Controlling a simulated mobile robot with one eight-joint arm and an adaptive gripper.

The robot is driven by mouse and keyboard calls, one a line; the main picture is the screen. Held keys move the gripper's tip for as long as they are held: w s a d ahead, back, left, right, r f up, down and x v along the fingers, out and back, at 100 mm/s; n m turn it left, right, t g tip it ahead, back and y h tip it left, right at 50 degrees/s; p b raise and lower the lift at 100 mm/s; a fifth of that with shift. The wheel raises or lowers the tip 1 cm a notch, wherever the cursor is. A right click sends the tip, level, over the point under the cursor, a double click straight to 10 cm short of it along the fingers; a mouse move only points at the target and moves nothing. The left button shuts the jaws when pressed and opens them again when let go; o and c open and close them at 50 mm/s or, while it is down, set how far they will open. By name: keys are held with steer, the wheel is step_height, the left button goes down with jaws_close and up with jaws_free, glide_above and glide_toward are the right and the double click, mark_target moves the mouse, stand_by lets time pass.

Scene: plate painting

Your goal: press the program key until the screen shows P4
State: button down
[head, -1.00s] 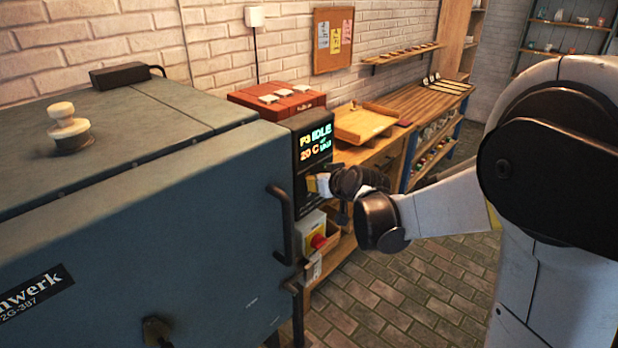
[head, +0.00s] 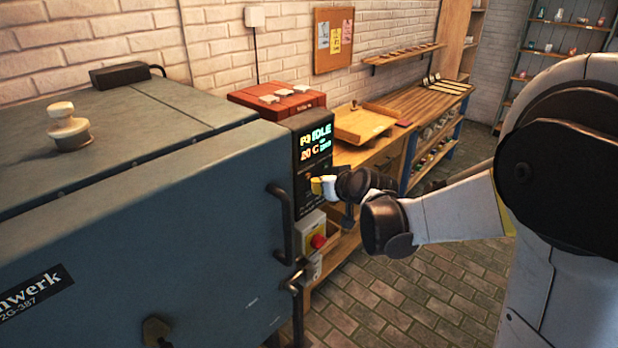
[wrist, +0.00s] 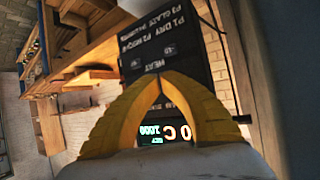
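The kiln's control panel (head: 310,165) is a dark upright box at the kiln's right front corner. Its lit screen (head: 316,142) reads what looks like P3 IDLE, with 20 C below; the small numeral is a little blurred. My gripper (head: 317,187) has its yellow fingers at the panel face, below the screen. In the wrist view the panel is upside down, and my gripper (wrist: 160,76) is shut and empty, its fingertips together over the printed key area. The program key cannot be picked out, and I cannot tell whether the tips touch the panel.
The grey-blue kiln (head: 150,220) fills the left, with a vertical door handle (head: 282,225) close to the panel. A red stop button (head: 318,241) sits on a box below my gripper. A wooden workbench (head: 420,105) stands behind. Brick floor is open at the right.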

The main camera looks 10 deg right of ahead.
steer(key=shift+w, duration=0.1)
steer(key=shift+w+a, duration=0.25)
steer(key=shift+w, duration=0.05)
steer(key=shift+w+a, duration=0.2)
steer(key=shift+w, duration=0.05)
stand_by(0.7)
stand_by(0.3)
steer(key=shift+s+d, duration=0.45)
steer(key=shift+s, duration=0.2)
steer(key=shift+s+d, duration=0.75)
steer(key=shift+s, duration=0.3)
steer(key=shift+s+d, duration=0.75)
steer(key=shift+s, duration=0.25)
